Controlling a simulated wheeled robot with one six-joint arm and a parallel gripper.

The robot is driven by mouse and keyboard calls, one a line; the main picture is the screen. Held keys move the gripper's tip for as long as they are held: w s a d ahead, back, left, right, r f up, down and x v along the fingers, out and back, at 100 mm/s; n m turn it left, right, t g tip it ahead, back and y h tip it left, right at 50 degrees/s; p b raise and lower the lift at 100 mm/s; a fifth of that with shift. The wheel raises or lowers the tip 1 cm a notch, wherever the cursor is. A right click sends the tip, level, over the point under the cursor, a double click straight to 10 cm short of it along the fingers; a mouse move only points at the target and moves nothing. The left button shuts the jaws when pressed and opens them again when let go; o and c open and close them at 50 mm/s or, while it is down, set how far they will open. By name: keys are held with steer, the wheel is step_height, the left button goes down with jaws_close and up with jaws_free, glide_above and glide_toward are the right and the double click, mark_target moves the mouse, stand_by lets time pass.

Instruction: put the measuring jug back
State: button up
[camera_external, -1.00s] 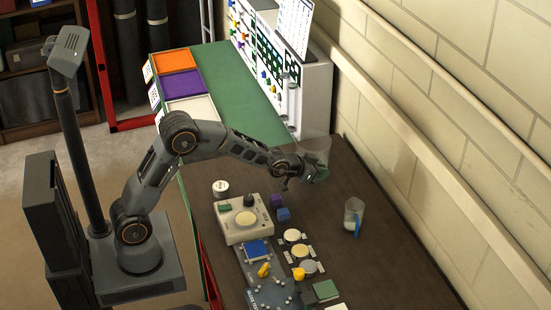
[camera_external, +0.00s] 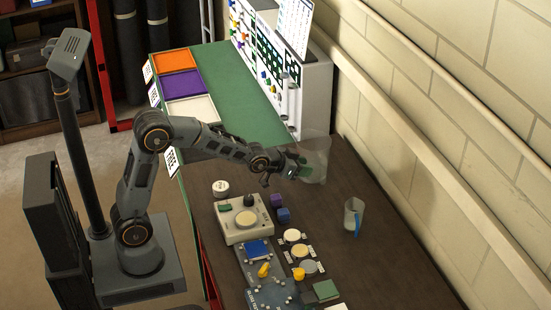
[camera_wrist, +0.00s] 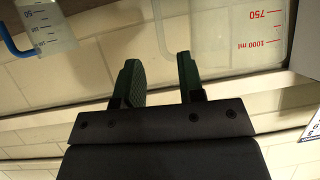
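A large clear measuring jug (camera_external: 316,162) stands on the dark bench near the green-topped section. Its red 750 and 1000 ml marks show in the wrist view (camera_wrist: 240,35). A smaller clear jug (camera_external: 351,212) with a blue handle stands farther toward the front of the bench. It also shows at the wrist view's top left (camera_wrist: 52,25). My gripper (camera_external: 297,162) is beside the large jug, on its left. In the wrist view its two green-padded fingers (camera_wrist: 162,80) are apart, with a pale strip, perhaps the jug's handle, near the gap. Whether they touch it, I cannot tell.
A beige device (camera_external: 240,222), blue and purple cubes (camera_external: 283,214), round discs (camera_external: 292,236) and a white tin (camera_external: 220,188) crowd the bench's left side. Orange (camera_external: 175,60), purple and white trays lie behind. A wall rail runs along the right.

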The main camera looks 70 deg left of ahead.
steer(key=s+d+g, duration=0.2)
steer(key=s+g, duration=0.2)
steer(key=s, duration=1.1)
steer(key=s+d+g+h, duration=0.1)
steer(key=s+d+g, duration=0.2)
steer(key=s, duration=1.3)
steer(key=shift+g, duration=0.8)
